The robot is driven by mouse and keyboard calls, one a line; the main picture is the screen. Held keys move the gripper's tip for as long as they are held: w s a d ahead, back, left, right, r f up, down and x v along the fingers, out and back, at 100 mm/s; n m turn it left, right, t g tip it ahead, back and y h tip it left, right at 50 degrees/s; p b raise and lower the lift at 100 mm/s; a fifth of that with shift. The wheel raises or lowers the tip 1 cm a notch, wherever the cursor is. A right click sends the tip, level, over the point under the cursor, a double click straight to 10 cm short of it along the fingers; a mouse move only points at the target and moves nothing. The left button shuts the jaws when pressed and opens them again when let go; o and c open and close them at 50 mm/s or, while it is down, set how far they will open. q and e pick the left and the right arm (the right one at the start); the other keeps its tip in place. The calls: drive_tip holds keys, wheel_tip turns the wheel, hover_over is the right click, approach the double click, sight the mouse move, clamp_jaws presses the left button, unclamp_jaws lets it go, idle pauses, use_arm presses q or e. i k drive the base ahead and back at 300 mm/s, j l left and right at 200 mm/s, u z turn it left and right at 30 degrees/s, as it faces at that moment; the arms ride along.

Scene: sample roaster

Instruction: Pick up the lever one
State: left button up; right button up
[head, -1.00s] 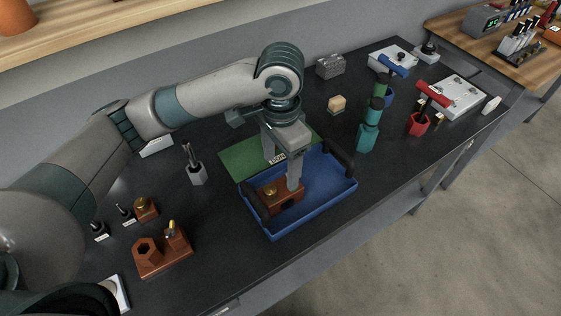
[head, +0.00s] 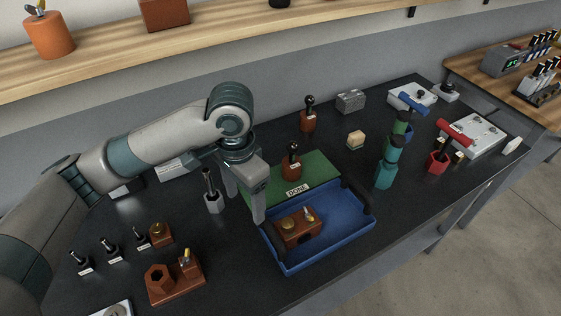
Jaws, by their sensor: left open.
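My left gripper (head: 246,205) is open and empty, with its fingers pointing down near the left end of the blue tray (head: 322,256). In the tray lies a brown block (head: 300,232) with a brass knob and a small silver lever, to the right of the gripper. A red-brown piece with an upright black ball-topped lever (head: 292,162) stands on the green mat (head: 322,176) marked DONE. A similar lever piece (head: 309,118) stands behind the mat. I cannot tell which of these is the lever one. My right gripper is not in view.
A grey holder with a dark handle (head: 213,199) stands close to the gripper's left. A brown block with a hexagonal hole (head: 176,280) and a brass-knobbed block (head: 160,235) are at the front left. Teal cylinders (head: 388,168) and a red cup (head: 437,162) stand right of the tray.

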sight(292, 164)
drive_tip(key=i+l+u, duration=0.1)
drive_tip(key=l+u, duration=0.15)
drive_tip(key=l, duration=0.7)
drive_tip(key=l+u, duration=0.25)
drive_tip(key=l, duration=0.65)
drive_tip(key=i, duration=0.05)
